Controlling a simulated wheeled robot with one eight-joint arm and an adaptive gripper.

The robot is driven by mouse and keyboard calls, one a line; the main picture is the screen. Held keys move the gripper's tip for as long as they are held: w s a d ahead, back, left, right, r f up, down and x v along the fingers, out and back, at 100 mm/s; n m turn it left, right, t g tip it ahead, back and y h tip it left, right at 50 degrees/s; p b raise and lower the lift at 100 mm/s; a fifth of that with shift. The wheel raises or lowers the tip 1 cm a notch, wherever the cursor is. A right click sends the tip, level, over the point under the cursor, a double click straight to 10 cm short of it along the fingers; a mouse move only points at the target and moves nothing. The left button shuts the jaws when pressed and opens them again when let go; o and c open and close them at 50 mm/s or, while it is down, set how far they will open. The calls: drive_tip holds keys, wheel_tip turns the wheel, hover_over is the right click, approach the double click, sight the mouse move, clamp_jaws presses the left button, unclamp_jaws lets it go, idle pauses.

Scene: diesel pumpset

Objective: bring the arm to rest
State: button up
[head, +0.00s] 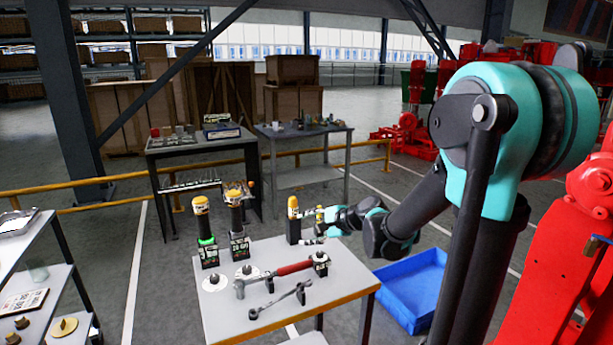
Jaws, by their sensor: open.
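My teal and black arm reaches in from the right in the head view, bent low at its elbow, with its end over the back right of a grey work table (222,308). My gripper (312,228) is small here and open, beside a black holder with a yellow top (293,207). I cannot tell whether it touches that holder. A red-handled torque wrench (292,269) lies across the table. A smaller open-ended wrench (280,300) lies in front of it.
A blue bin (412,288) is on the floor to the right. Red machinery (553,255) stands close on the right. A shelf (30,262) stands at left. A yellow rail (110,196) runs behind.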

drive_tip(key=s+d+f+n+g+h, duration=0.1)
drive_tip(key=s+d+f+n+h, duration=0.3)
drive_tip(key=s+d, duration=0.6)
drive_tip(key=s+d+f+n+g+h, duration=0.2)
drive_tip(key=s+d+f+n+h, duration=0.3)
drive_tip(key=s+d+f+n, duration=0.3)
drive_tip(key=s+d+f, duration=0.1)
drive_tip(key=s, duration=0.3)
drive_tip(key=shift+s+d+f+n+h, duration=0.25)
drive_tip(key=shift+d+f+n+h, duration=0.05)
drive_tip(key=shift+d, duration=0.1)
